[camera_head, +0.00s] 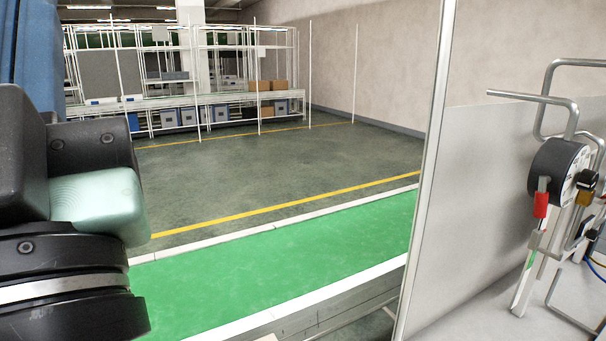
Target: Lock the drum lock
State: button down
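A round black drum (556,170) with a pale face sits at the right edge of the view, in front of a light grey panel. A red-gripped lever (541,204) hangs at its lower left. A black and amber fitting (586,188) is beside its face on the right. I cannot tell which of these parts is the drum lock, or whether it is locked. A large dark part of my arm fills the left edge. My gripper is not in view.
Bent metal tubes (533,98) stick out above the drum. The grey panel (483,190) and a white post (430,160) stand left of it. A green conveyor belt (290,262) crosses the middle. Open floor (250,172) and shelving (190,75) lie beyond.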

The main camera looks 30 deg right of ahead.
aim_at(540, 198)
jog(key=i+z, duration=0.3)
jog(key=z, duration=0.15)
jog(key=i+j+z, duration=0.15)
jog(key=z, duration=0.3)
jog(key=i+j+z, duration=0.3)
jog(key=z, duration=0.15)
jog(key=i, duration=0.05)
